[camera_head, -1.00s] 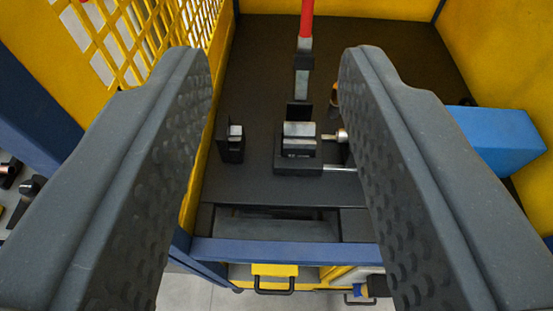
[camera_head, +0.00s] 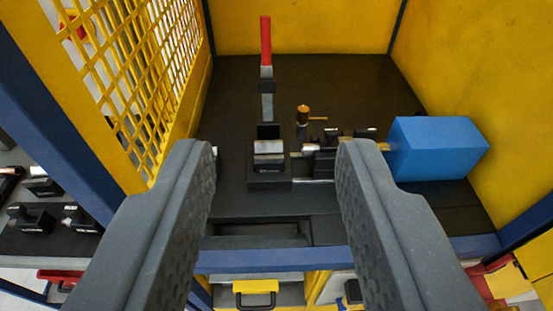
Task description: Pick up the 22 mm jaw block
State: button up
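My gripper (camera_head: 277,152) is open and empty, with its two dark fingers wide apart in the foreground. Several small black blocks with light metal parts lie on a dark surface at the left edge, such as one block (camera_head: 32,219) and another block (camera_head: 42,181). They are well left of my fingers. I cannot read any size marking, so I cannot tell which is the 22 mm jaw block. A light sliver (camera_head: 214,150) shows beside the left fingertip; the rest of that thing is hidden.
A bench-top device (camera_head: 268,170) with a red-handled lever (camera_head: 266,45) stands on the dark worktop (camera_head: 350,80). A blue box (camera_head: 435,148) is at right. A yellow mesh panel (camera_head: 150,70) and blue post (camera_head: 60,130) stand between the worktop and left surface.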

aim_at(268, 157)
jog(key=i, duration=0.9)
jog(key=u, duration=0.05)
